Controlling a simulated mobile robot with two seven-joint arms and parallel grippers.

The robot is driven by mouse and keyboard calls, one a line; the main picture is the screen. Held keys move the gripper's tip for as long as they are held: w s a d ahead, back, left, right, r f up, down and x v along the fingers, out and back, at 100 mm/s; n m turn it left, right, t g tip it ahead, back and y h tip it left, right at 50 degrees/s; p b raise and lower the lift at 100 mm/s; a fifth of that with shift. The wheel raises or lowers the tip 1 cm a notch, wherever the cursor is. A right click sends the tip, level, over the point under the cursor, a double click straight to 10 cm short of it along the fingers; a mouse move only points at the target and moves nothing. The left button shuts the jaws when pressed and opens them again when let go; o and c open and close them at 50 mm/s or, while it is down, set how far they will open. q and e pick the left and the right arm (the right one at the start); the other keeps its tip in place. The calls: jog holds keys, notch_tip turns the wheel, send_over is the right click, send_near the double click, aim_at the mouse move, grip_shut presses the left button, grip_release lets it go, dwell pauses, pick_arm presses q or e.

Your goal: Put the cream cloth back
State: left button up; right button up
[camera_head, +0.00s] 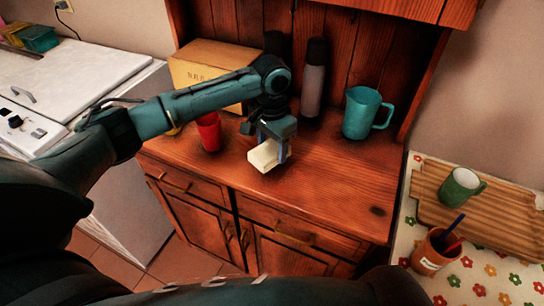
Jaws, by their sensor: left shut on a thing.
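The cream cloth (262,157) is a small folded pale block over the middle of the wooden counter (325,190). My left gripper (270,146) points down from above and is shut on the cloth. I cannot tell whether the cloth touches the counter or is held just above it. The far side of the cloth is partly hidden by the gripper. My right gripper is not in view.
A red cup (209,133) stands left of the gripper. A cardboard box (200,62), a grey-black bottle (314,80) and a teal jug (362,113) stand behind. The counter's front right is clear. A side table at right holds a green mug (459,188) and a terracotta pot (432,254).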

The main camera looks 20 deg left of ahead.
aim_at(272, 157)
pick_arm(q)
jog(key=shift+f, duration=2.2)
jog(key=o, duration=0.9)
notch_tip(272, 157, up, 11)
jog(key=shift+w+r, duration=0.1)
jog(key=shift+r, duration=0.4)
